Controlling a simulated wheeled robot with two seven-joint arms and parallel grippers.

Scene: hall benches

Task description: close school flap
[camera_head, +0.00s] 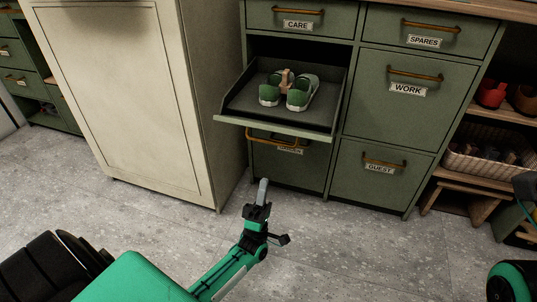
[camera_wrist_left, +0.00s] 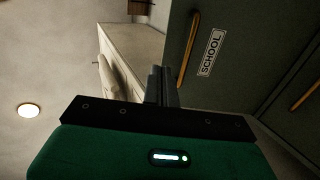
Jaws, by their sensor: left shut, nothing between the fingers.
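The school flap (camera_head: 235,120) is folded open from the green cabinet in the head view, lying nearly level as a dark tray. A pair of green shoes (camera_head: 289,88) rests on it. In the left wrist view, a green panel with a "SCHOOL" label (camera_wrist_left: 211,52) and a brass handle (camera_wrist_left: 187,50) shows above and right of the fingers. My left gripper (camera_head: 262,186) is shut and empty, low in front of the cabinet, below the flap's front edge and apart from it. Its shut fingers show in the left wrist view (camera_wrist_left: 162,86). My right gripper is not in view.
A cream cabinet (camera_head: 125,90) stands left of the flap. Shut WORK (camera_head: 400,85) and GUEST (camera_head: 380,178) fronts are to the right, CARE (camera_head: 300,18) above. A lower front with a partly hidden label sits below. A shelf with a basket (camera_head: 490,160) is at right. The floor ahead is clear.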

